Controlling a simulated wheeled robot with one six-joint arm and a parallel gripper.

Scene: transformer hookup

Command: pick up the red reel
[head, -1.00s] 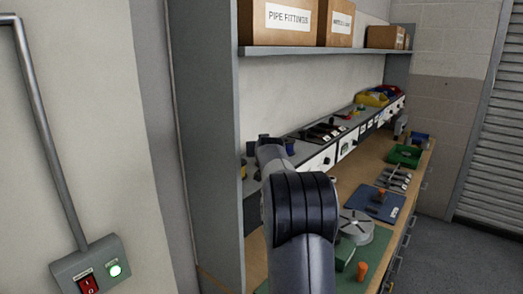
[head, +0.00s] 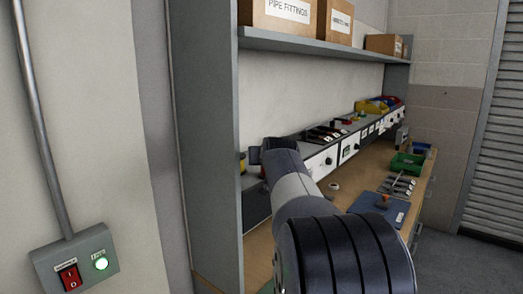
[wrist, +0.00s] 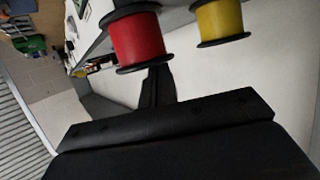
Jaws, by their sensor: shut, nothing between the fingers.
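The red reel (wrist: 138,38) has black flanges and shows at the top middle of the wrist view, its upper end near the frame edge. A yellow reel (wrist: 220,20) of the same kind is to its right. My gripper (wrist: 157,88) is shut and empty, its dark fingers reaching up to just below the red reel's lower flange in the picture. I cannot tell whether they touch it. In the head view my arm reaches toward the left end of the bench, and I cannot make out the red reel there.
The wooden bench (head: 262,248) carries a blue mat (head: 378,207), a green bin (head: 405,165) and tools. A shelf (head: 300,41) with cardboard boxes hangs above. A tall grey side panel (head: 208,130) stands close left of my arm. A grey switch box (head: 72,262) is on the left wall.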

